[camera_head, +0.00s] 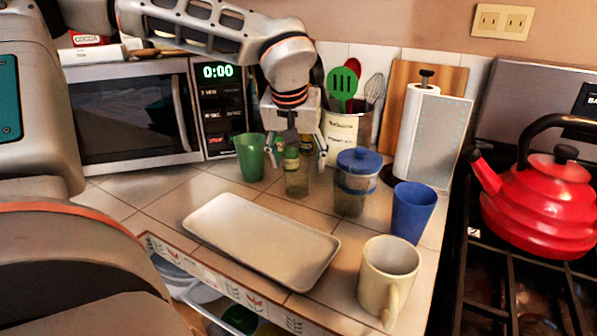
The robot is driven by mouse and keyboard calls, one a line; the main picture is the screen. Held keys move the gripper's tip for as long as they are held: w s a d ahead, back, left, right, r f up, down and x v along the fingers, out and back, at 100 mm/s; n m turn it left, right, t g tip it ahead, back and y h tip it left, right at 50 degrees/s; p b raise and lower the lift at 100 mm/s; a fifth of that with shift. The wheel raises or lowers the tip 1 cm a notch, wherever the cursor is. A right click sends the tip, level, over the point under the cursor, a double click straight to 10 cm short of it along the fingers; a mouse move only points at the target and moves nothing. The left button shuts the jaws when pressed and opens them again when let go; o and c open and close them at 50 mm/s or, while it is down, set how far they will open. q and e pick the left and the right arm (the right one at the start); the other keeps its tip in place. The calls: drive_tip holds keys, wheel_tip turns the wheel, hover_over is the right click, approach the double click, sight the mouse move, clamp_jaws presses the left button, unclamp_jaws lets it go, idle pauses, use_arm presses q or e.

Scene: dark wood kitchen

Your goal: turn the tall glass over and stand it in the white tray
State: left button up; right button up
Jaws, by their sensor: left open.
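My left gripper (298,156) reaches down from above and is open, its fingers apart on either side of a narrow, clear yellow-green glass vessel (297,180). The vessel stands upright on the tiled counter. Its top is partly hidden by the gripper, so I cannot tell whether it is a tall glass or a bottle, nor whether the fingers touch it. A green tumbler (249,160) stands upright just left of the gripper. The white tray (262,240) lies empty on the counter in front of them. My right gripper is not in view.
A blue-lidded jar (357,182), blue cup (413,212) and cream mug (387,275) stand right of the tray. A utensil crock (346,135) and paper towel roll (417,130) are behind. The microwave (135,110) is back left; a red kettle (545,205) sits on the stove.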

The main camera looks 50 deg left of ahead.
sight(297, 169)
use_arm(q)
drive_tip(key=x, duration=0.4)
drive_tip(key=shift+s+a+b, duration=0.2)
drive_tip(key=shift+b, duration=0.1)
drive_tip(key=shift+w+f, duration=0.15)
drive_tip(key=shift+f, duration=0.05)
drive_tip(key=shift+r, duration=0.1)
drive_tip(key=c, duration=1.5)
